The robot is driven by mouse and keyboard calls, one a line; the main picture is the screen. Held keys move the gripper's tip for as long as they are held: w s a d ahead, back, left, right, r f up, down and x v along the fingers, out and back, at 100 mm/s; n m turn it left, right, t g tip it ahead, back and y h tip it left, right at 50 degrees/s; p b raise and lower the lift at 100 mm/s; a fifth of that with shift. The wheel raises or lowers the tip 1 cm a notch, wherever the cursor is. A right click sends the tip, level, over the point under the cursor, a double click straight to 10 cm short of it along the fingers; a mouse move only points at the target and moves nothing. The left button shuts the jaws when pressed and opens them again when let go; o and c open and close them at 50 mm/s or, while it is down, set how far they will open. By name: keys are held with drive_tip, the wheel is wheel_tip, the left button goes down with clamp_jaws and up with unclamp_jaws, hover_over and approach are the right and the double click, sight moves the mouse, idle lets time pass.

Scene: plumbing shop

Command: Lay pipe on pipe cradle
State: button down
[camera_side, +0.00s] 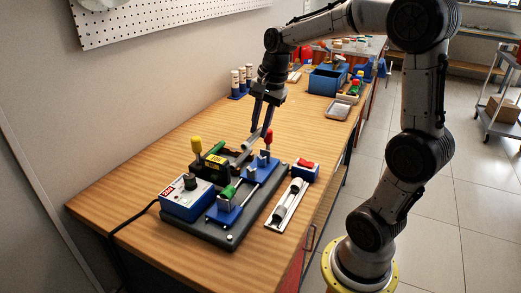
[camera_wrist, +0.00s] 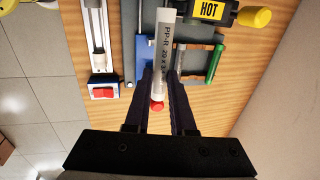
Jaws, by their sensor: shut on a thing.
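My gripper (camera_side: 263,118) is shut on a pale grey pipe (camera_side: 250,142) and holds it tilted above the far part of the dark base board. In the wrist view the pipe (camera_wrist: 166,55), printed "PP-R 20", lies between the two fingers (camera_wrist: 162,82).
A red-switch box (camera_side: 305,168) stands behind the rail.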

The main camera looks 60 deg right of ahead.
idle(0.4)
drive_tip(key=shift+s+r, duration=0.1)
drive_tip(key=shift+d+g, duration=0.3)
drive_tip(key=shift+w+d+f+g, duration=0.35)
drive_tip(key=shift+d+f, duration=0.1)
drive_tip(key=shift+f, duration=1.2)
drive_tip(key=shift+w+d+f+g, duration=0.35)
drive_tip(key=shift+d+f, duration=0.1)
drive_tip(key=shift+f, duration=1.15)
drive_tip(key=shift+w+d+f+g, duration=0.35)
drive_tip(key=shift+d+f, duration=0.1)
drive_tip(key=shift+f, duration=1.2)
